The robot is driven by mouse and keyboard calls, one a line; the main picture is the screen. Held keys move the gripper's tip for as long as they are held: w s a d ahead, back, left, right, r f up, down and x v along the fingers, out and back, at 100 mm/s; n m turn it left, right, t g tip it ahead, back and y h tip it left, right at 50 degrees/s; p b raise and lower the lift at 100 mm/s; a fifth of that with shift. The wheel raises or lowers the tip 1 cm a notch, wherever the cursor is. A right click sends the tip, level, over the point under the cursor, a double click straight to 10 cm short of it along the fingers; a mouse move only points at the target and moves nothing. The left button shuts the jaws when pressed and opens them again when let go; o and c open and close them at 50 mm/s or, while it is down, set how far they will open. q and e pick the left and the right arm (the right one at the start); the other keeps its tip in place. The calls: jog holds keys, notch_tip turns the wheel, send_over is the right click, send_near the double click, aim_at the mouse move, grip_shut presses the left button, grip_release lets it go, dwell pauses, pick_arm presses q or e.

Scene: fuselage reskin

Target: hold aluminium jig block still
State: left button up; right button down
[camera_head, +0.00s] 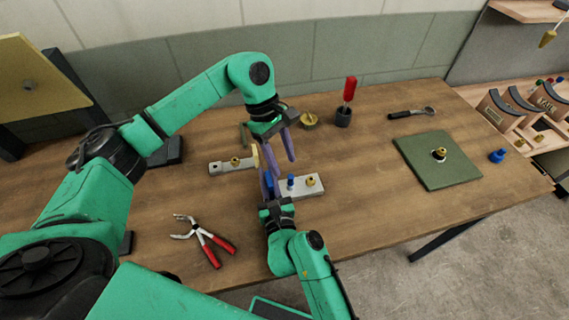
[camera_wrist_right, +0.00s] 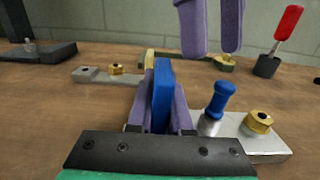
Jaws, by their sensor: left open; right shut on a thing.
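The light grey aluminium jig block (camera_head: 316,191) lies flat on the table, with a blue-topped pin (camera_head: 291,182) and a brass hex fitting (camera_head: 310,181) on it. It also shows in the right wrist view (camera_wrist_right: 277,148). My right gripper (camera_head: 269,184) is at the block's left end, shut on an upright blue tab (camera_wrist_right: 162,95). Whether the tab joins the block is hidden by the fingers. My left gripper (camera_head: 281,158) is open and empty above and behind the block, fingers pointing down; its fingers also show at the top of the right wrist view (camera_wrist_right: 211,30).
A second grey bar (camera_head: 222,168) with a brass fitting lies left of the grippers. Red-handled pliers (camera_head: 209,239) lie front left. A red-handled tool (camera_head: 349,90) stands in a dark holder behind. A green mat (camera_head: 415,150) lies right. Table between block and mat is clear.

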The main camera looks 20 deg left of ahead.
jog(key=c, duration=0.8)
grip_release()
jog(key=shift+o, duration=0.2)
jog(key=shift+s+d, duration=0.1)
